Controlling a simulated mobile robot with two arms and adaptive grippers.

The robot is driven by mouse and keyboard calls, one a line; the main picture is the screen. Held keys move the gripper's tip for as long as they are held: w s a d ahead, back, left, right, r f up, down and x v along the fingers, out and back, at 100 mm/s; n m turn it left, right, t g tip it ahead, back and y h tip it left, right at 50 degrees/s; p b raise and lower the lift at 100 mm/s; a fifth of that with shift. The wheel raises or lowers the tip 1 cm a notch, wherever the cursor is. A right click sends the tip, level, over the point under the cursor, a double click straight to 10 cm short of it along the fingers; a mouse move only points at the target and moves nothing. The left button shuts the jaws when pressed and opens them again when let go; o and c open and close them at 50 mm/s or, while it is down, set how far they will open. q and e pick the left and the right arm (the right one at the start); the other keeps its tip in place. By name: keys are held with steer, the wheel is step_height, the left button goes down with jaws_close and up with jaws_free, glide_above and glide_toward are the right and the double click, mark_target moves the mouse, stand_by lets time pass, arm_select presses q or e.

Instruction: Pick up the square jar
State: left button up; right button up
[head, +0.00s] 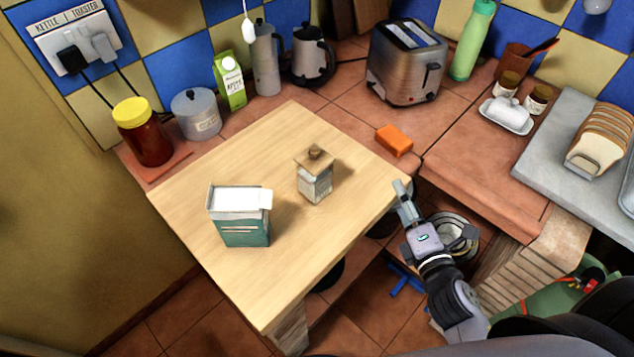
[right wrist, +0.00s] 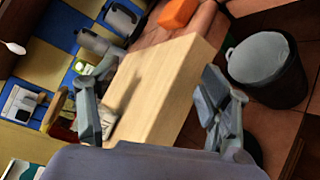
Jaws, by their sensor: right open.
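The square jar (head: 316,185) stands upright on the pale wooden board. It has a grey, labelled body and a brown wooden lid with a round knob. My right gripper (head: 404,203) is beyond the board's right corner, to the right of the jar and apart from it. In the right wrist view the right gripper (right wrist: 152,92) has its fingers spread wide, with nothing held between them. My left gripper is not in view.
A teal and white box (head: 243,228) stands left of the jar on the board (head: 275,290). An orange sponge (head: 394,140) lies behind the board's right corner. A toaster (head: 405,65) and kettle (head: 312,58) stand behind. A dark bin (right wrist: 268,70) is on the floor.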

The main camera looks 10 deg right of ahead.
steer(key=s+a+r+n+t+y, duration=0.1)
steer(key=a+r+n+y, duration=0.25)
steer(key=n, duration=0.55)
steer(key=n+g+y, duration=0.2)
steer(key=n+y, duration=0.5)
steer(key=n, duration=0.4)
glide_toward(323, 184)
steer(key=shift+h, duration=0.35)
steer(key=p+x, duration=0.1)
steer(key=x, duration=0.1)
steer(key=p+x, duration=0.2)
steer(key=x, duration=0.1)
steer(key=p+x, duration=0.1)
steer(key=x, duration=0.2)
steer(key=shift+w+a+r+p, duration=0.1)
steer(key=shift+a+r+p, duration=0.2)
steer(key=shift+a, duration=0.05)
steer(key=shift+w+a+f, duration=0.1)
steer(key=shift+w, duration=0.15)
steer(key=p+x, duration=0.1)
steer(key=x, duration=0.1)
steer(key=p+x, duration=0.1)
steer(key=x, duration=0.1)
steer(key=shift+w, duration=0.45)
steer(key=shift+w+a, duration=0.15)
steer(key=shift+w, duration=0.1)
steer(key=shift+c, duration=0.2)
